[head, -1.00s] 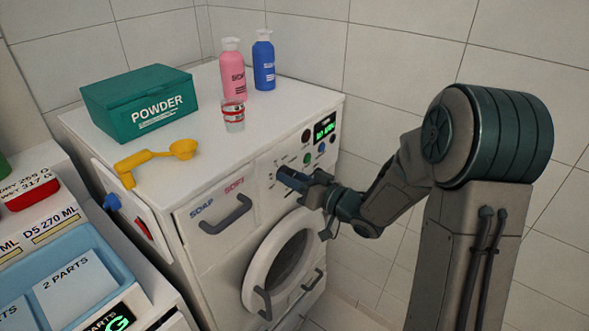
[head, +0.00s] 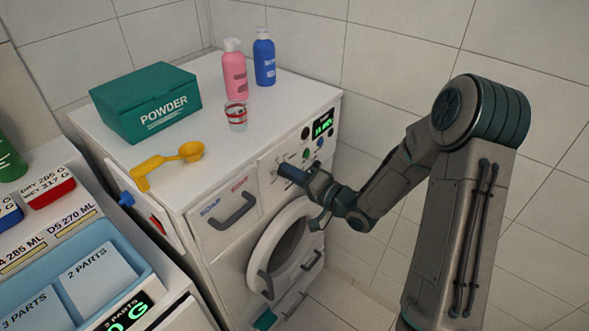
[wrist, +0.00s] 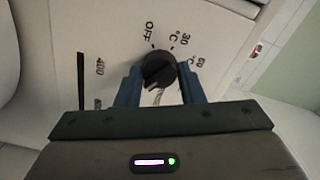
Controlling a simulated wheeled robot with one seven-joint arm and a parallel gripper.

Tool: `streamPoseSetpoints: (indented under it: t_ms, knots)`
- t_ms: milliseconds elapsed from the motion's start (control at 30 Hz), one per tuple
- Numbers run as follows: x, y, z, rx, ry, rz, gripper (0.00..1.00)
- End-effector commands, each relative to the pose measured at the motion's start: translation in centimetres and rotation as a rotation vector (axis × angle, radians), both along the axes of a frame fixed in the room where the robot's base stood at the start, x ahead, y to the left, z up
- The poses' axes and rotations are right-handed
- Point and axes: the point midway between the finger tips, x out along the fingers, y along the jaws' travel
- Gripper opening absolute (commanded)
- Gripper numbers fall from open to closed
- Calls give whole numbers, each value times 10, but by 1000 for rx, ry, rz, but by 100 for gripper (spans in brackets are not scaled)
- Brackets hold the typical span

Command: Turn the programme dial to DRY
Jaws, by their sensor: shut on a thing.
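The programme dial (wrist: 158,68) is a round black knob on the washing machine's white front panel. The wrist view shows OFF above it and 30 °C and 60 °C to its right. A 400 mark is at the left; no DRY label is readable. My gripper (wrist: 160,88) has its blue fingers on both sides of the dial, shut on it. In the head view my gripper (head: 288,172) is at the panel and hides the dial. I cannot tell which label the dial's ridge points to.
The washing machine (head: 185,178) carries a green powder box (head: 145,100), a yellow scoop (head: 165,167), pink (head: 233,75) and blue (head: 264,60) bottles and a cup (head: 236,118). A lit display (head: 322,124) is right of the dial. The round door (head: 262,250) is below.

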Motion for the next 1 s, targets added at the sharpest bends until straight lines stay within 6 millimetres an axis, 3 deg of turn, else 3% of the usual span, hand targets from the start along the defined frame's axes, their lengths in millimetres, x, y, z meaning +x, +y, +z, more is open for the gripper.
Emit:
streamPoseSetpoints:
  t_ms: [667,700,733,1000]
  knots:
    - [-1,1,-1,35,46,5,12]
    - [-1,1,-1,35,46,5,46]
    - [-1,1,-1,35,45,4,54]
    - [0,-1,0,33,44,-1,57]
